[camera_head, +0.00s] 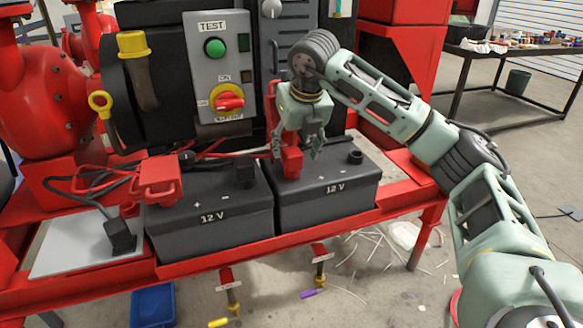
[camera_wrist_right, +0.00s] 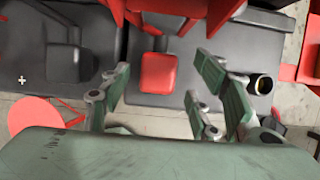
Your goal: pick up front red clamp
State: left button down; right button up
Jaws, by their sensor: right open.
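A red clamp block (camera_head: 291,162) sits on top of the right 12 V battery (camera_head: 335,191). My right gripper (camera_head: 297,150) is open above it, with its fingers pointing down on either side of the block. In the right wrist view the red block (camera_wrist_right: 158,72) shows between the open fingers (camera_wrist_right: 165,88), with a gap on each side. Another red clamp (camera_head: 160,178) with a handle lies on the left 12 V battery (camera_head: 210,218), its cables running left. My left gripper is not in view.
A black clamp (camera_head: 120,235) lies on a grey plate (camera_head: 75,248) at left. A control box (camera_head: 217,65) with a green button stands behind the batteries. A black post (camera_head: 355,157) stands right of my right gripper. The red frame's front rail (camera_head: 320,226) runs below.

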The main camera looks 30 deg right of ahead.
jog(key=shift+x, duration=1.4)
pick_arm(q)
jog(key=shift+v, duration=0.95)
pick_arm(e)
jog(key=shift+a, duration=0.1)
jog(key=shift+c, duration=0.4)
grip_shut()
